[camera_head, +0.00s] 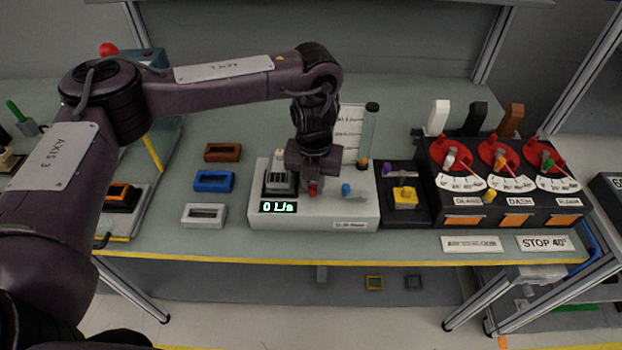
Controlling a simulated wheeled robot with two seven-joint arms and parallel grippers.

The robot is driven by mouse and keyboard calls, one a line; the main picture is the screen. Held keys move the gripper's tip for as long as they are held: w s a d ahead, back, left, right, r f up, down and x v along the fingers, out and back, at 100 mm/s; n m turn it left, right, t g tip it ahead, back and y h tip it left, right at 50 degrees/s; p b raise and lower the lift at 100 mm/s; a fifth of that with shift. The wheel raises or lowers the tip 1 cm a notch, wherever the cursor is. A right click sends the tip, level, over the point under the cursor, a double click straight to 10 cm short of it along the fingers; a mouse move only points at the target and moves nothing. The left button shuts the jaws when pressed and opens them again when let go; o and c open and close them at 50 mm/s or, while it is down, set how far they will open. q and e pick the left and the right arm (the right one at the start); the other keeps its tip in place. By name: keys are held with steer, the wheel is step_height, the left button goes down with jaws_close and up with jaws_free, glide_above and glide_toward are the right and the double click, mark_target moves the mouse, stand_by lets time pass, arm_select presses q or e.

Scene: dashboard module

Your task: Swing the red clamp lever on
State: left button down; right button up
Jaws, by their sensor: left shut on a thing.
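The red clamp lever (313,189) shows as a small red piece on top of a white box (262,226) with a green digital readout. My left gripper (312,181) comes down over it from above and is shut on it. The gripper hides most of the lever, so its angle cannot be told. A grey fixture (279,180) stands on the box just left of the gripper. My right gripper is not in view.
A blue knob (346,190) sits on the box to the right. A clear tube (368,135) stands behind it. A black unit with red dials (498,155) is at the right. Brown, blue and white frames (214,181) lie left of the box. The table's front edge is yellow.

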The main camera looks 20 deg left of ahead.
arm_select(q)
steer(key=n+p, duration=0.1)
steer(key=d+n, duration=0.1)
steer(key=n, duration=0.1)
steer(key=w+n+p, duration=0.1)
steer(key=shift+d+r+n+p, duration=0.15)
steer(key=shift+d+n+p, duration=0.1)
steer(key=shift+n+p, duration=0.1)
steer(key=n+p, duration=0.1)
steer(key=n, duration=0.1)
steer(key=w+n, duration=0.1)
steer(key=shift+w+d+n+p, duration=0.2)
steer(key=shift+d+n+p, duration=0.15)
steer(key=shift+d+p, duration=0.05)
steer(key=n, duration=0.1)
steer(key=w+n+p, duration=0.1)
steer(key=n, duration=0.1)
steer(key=shift+w+d, duration=0.2)
steer(key=n, duration=0.1)
steer(key=w+n+p, duration=0.1)
steer(key=n, duration=0.1)
steer(key=shift+w+a+n+p, duration=0.1)
steer(key=shift+w+n+p, duration=0.3)
steer(key=shift+n, duration=0.6)
steer(key=c, duration=1.3)
jaws_free()
steer(key=shift+c, duration=0.2)
